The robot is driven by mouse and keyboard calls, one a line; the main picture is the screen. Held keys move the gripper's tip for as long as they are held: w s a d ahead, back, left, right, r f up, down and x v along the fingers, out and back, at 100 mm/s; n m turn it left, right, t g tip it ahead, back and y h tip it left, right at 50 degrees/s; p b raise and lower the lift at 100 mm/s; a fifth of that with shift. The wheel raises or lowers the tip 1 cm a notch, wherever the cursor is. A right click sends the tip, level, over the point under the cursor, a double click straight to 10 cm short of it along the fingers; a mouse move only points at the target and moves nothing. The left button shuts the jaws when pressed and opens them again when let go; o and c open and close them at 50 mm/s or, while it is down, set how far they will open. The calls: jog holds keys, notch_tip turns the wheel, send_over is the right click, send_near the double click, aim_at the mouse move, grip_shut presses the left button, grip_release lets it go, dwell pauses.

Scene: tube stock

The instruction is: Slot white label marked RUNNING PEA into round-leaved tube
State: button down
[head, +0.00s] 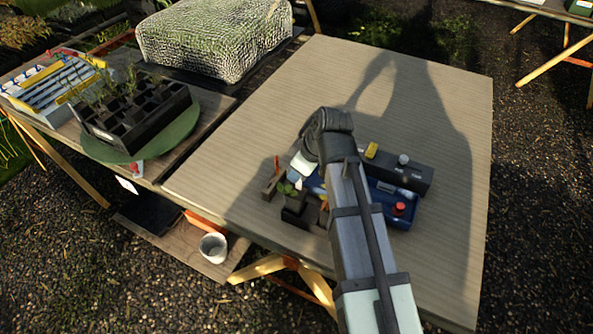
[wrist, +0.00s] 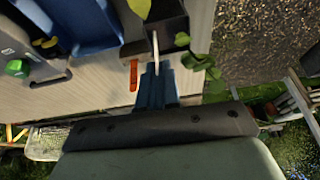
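My gripper (wrist: 157,72) is shut on a thin white label (wrist: 155,48), seen nearly edge-on in the wrist view. Its writing cannot be read. The label points away from the fingers towards a black tube (wrist: 170,28); whether its tip is inside cannot be told. Round green leaves (wrist: 198,58) hang at the right of this tube, and they show in the head view (head: 285,188) left of my arm. Black tubes (head: 294,212) stand there by the table's near side. My arm hides the fingertips and label in the head view.
A blue tray (head: 402,218) with a red-topped item (head: 399,208) and a dark box (head: 412,174) lie right of my arm. A reddish stick (wrist: 133,75) stands close left of my fingers. The table's far part (head: 420,90) is clear.

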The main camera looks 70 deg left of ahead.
jog(key=c, duration=1.8)
grip_release()
jog(key=shift+f, duration=0.25)
jog(key=o, duration=0.5)
jog(key=v, duration=1.3)
jog(key=shift+w+d+r, duration=0.1)
jog(key=shift+r, duration=0.3)
